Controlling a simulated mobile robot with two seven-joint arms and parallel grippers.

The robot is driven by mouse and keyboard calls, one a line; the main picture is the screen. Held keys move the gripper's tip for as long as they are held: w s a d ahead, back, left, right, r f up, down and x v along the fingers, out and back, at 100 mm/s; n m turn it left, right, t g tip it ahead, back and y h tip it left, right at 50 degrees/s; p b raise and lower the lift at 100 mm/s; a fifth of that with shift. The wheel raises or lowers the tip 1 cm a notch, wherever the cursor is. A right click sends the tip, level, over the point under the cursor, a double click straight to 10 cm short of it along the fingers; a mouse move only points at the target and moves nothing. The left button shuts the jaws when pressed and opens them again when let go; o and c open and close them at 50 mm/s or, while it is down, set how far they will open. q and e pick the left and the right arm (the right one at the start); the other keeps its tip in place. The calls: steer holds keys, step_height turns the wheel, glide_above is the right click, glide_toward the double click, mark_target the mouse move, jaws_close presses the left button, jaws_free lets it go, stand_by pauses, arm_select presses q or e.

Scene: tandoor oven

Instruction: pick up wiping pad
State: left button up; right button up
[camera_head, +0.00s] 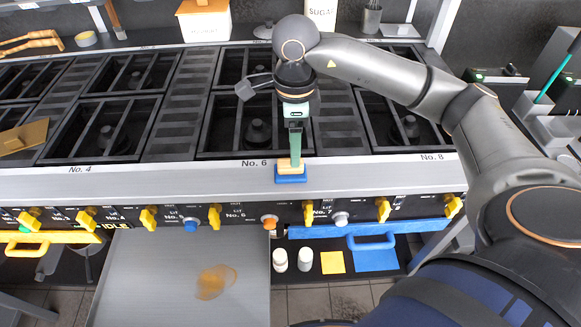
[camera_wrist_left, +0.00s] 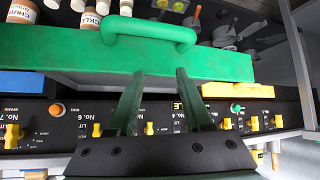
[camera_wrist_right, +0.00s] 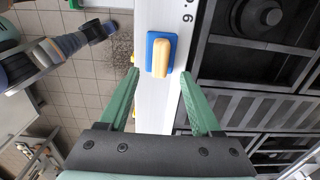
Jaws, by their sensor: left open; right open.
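The wiping pad (camera_head: 290,177) has a flat blue base and a tan grip on top. It lies on the pale front ledge of the stove, just right of the No. 6 label. In the right wrist view the pad (camera_wrist_right: 161,40) lies ahead of the fingertips, roughly centred between them. My right gripper (camera_head: 293,158) is open, points down and is close above the pad; contact cannot be told. It also shows in the right wrist view (camera_wrist_right: 160,73). My left gripper (camera_wrist_left: 160,72) is open and empty, facing a green panel with a handle (camera_wrist_left: 150,35).
Black burner grates (camera_head: 250,110) fill the stove top behind the ledge. Knobs line the front panel below. A grey surface (camera_head: 130,275) with an orange-brown stain (camera_head: 215,282) extends below left. White jars (camera_head: 305,259) and a yellow square (camera_head: 332,262) lie right of it.

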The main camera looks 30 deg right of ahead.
mark_target(290, 168)
steer(key=f, duration=0.4)
steer(key=shift+w+a+f, duration=0.15)
steer(key=shift+w+a, duration=0.05)
steer(key=shift+a, duration=0.1)
steer(key=shift+c, duration=0.2)
jaws_close()
